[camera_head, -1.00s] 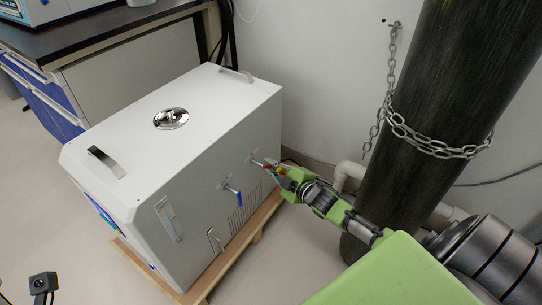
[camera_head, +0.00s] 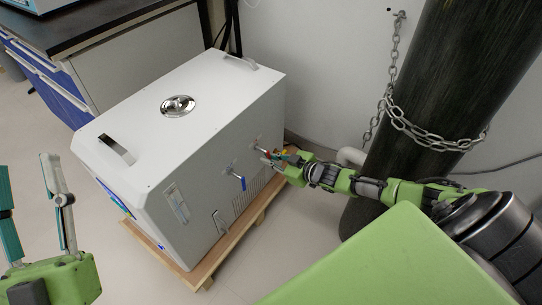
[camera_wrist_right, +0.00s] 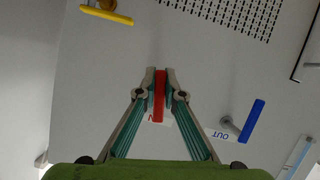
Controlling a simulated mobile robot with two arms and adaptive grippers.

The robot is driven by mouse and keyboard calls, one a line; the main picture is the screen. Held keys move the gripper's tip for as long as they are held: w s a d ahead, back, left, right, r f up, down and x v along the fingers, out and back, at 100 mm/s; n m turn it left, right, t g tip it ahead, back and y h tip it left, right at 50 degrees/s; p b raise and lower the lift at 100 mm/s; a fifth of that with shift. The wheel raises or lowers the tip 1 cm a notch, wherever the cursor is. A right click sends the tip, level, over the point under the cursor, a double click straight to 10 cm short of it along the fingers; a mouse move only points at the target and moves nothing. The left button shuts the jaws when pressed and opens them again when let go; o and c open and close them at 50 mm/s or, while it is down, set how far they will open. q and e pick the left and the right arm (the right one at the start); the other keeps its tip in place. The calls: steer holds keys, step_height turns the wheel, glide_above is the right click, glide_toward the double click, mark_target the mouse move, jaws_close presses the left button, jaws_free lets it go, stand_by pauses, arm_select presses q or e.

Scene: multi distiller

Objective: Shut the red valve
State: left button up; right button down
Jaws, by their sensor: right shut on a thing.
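The red valve (camera_wrist_right: 159,95) has a straight red handle on the side panel of a white machine (camera_head: 148,130). In the right wrist view the handle stands along the line between my right fingers. My right gripper (camera_wrist_right: 160,72) is shut on this handle, one fingertip on each side. A label behind it is partly hidden by the fingers. In the head view the right gripper (camera_head: 268,154) reaches the panel from the right and covers most of the valve. My left gripper (camera_head: 28,162) is at the left edge, fingers apart and empty, away from the machine.
A blue valve handle (camera_wrist_right: 253,121) marked OUT is beside the red one, and a yellow handle (camera_wrist_right: 106,15) is on the other side. The machine stands on a wooden pallet (camera_head: 204,272). A dark chained cylinder (camera_head: 440,90) stands close to my right arm. A bench (camera_head: 75,40) is behind.

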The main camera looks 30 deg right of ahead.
arm_select(q)
steer(key=shift+s+a+r+t+h, duration=0.15)
steer(key=shift+s+r+t+h, duration=0.25)
steer(key=shift+s+r+t, duration=0.5)
arm_select(e)
steer(key=shift+s+a+f+m+g+y, duration=0.15)
steer(key=shift+a+m+y, duration=0.15)
steer(key=shift+m, duration=0.15)
steer(key=shift+s+a+r+m+g+y, duration=0.15)
steer(key=shift+m+y, duration=0.15)
steer(key=shift+m, duration=0.15)
arm_select(q)
steer(key=shift+s+r, duration=0.15)
steer(key=shift+r, duration=0.05)
arm_select(e)
steer(key=shift+w+f, duration=0.1)
steer(key=c, duration=2.1)
jaws_free()
steer(key=shift+c, duration=0.2)
arm_select(q)
steer(key=shift+f, duration=0.1)
arm_select(e)
steer(key=v, duration=1.2)
